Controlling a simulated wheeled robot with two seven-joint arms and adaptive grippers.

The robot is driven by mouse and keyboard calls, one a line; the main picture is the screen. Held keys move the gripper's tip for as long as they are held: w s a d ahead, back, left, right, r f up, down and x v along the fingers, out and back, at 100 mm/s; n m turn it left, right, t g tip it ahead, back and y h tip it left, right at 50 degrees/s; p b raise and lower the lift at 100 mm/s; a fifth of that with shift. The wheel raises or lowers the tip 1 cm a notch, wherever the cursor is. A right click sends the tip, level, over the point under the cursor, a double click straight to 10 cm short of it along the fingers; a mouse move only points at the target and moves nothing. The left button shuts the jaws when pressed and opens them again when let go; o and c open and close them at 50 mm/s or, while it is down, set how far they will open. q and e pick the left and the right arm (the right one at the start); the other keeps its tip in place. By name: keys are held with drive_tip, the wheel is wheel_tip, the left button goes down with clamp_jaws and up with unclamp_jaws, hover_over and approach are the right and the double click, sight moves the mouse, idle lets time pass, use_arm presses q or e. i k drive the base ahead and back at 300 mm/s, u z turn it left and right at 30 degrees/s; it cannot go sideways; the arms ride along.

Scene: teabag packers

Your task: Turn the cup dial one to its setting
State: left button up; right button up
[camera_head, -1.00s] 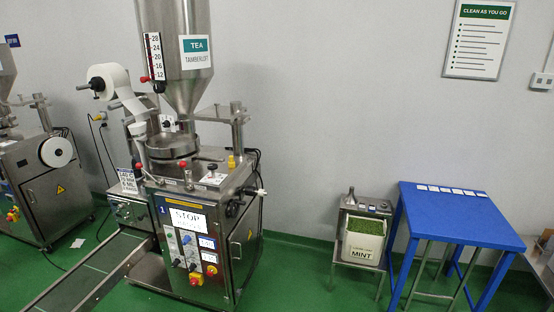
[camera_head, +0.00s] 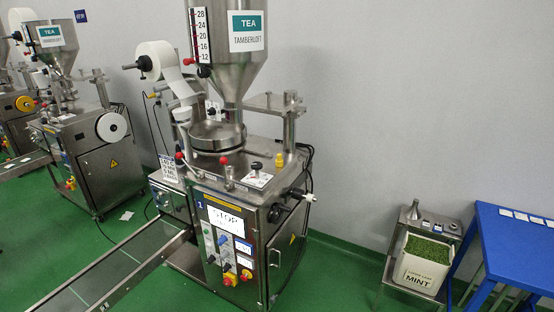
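The tea packing machine (camera_head: 272,262) marked 1 stands in the middle, with a steel hopper (camera_head: 232,75) labelled TEA TAMBERLOFT above a round pan (camera_head: 215,136). A small black knob (camera_head: 256,166) stands over a white plate (camera_head: 257,180) on the machine top. A black-and-white handwheel (camera_head: 302,195) sticks out at its right side. I cannot tell which control is cup dial one, and no dial setting is readable. Neither of my grippers is in view.
A conveyor (camera_head: 115,275) runs from the machine to the lower left. Another machine (camera_head: 100,165) stands behind on the left. At right are a steel stand with a MINT bin (camera_head: 415,276) and a blue table (camera_head: 510,245). Green floor (camera_head: 340,275) is clear between.

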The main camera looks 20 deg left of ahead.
sight(256, 165)
drive_tip(key=u, duration=0.1)
drive_tip(key=i, duration=0.75)
drive_tip(key=u, duration=1.1)
drive_tip(key=i, duration=0.65)
drive_tip(key=u, duration=0.7)
